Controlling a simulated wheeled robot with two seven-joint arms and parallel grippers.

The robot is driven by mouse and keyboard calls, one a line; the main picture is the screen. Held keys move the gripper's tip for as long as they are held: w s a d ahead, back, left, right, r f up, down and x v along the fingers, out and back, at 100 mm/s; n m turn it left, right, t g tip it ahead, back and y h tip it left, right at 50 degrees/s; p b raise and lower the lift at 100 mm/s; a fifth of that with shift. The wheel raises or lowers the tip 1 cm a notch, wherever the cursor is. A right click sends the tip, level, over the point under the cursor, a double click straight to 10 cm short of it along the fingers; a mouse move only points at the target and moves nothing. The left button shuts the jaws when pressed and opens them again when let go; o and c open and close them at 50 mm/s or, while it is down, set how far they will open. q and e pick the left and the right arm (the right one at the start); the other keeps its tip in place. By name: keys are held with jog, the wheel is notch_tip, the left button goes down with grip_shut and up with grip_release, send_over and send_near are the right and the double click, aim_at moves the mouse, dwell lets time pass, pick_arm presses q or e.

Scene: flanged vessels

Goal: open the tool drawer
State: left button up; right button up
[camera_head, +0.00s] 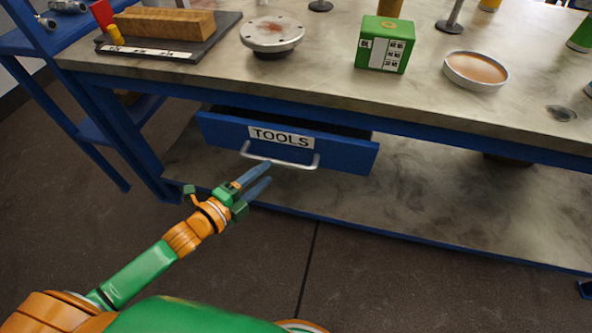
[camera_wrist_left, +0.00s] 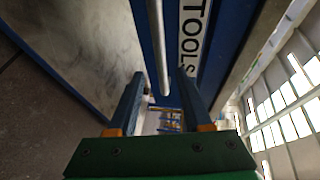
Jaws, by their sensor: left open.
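The blue tool drawer (camera_head: 350,158) is under the bench top, with a white TOOLS label on its front. Its front stands out from the bench, and a dark gap shows behind its top edge, so it is partly open. A silver bar handle (camera_head: 285,163) runs across the front. My right gripper is not in view.
The workbench top (camera_head: 330,55) carries a green box (camera_head: 385,45), a flanged disc (camera_head: 272,35), a round dish (camera_head: 476,70) and a wooden block (camera_head: 165,22) on a dark board. A lower shelf (camera_head: 400,205) lies below the drawer. The floor in front is clear.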

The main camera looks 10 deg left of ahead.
aim_at(277, 161)
pick_arm(q)
jog(key=x, duration=0.3)
jog(key=b+x, duration=0.1)
jog(key=x, duration=0.1)
jog(key=shift+w, duration=0.45)
grip_shut()
jog(key=shift+f, duration=0.1)
dwell(0.9)
